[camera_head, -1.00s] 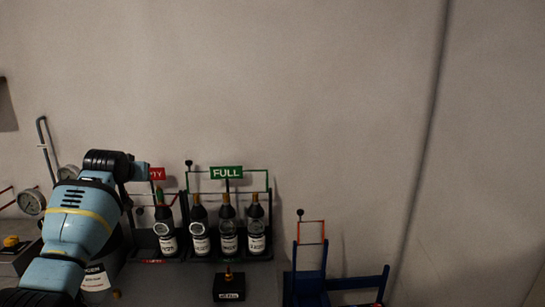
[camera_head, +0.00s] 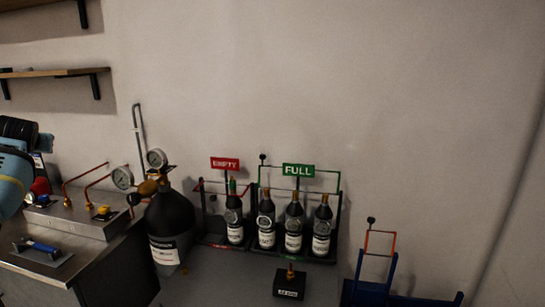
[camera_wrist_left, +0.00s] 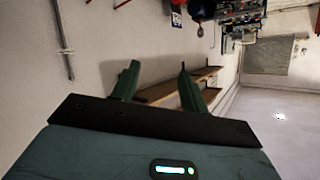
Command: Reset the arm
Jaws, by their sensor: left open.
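My left arm shows only in part at the left edge of the head view, and its fingers are outside that view. In the left wrist view my left gripper (camera_wrist_left: 155,85) has two green fingers apart with nothing between them. It points toward the wall and the wooden shelves, clear of any object. My right gripper is in neither view.
A black gas cylinder (camera_head: 171,223) with gauges stands beside a metal bench (camera_head: 45,262). Several small bottles stand in racks under the EMPTY sign (camera_head: 225,163) and FULL sign (camera_head: 298,170). A blue hand truck (camera_head: 372,285) is at right. Wooden shelves (camera_head: 50,73) hang upper left.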

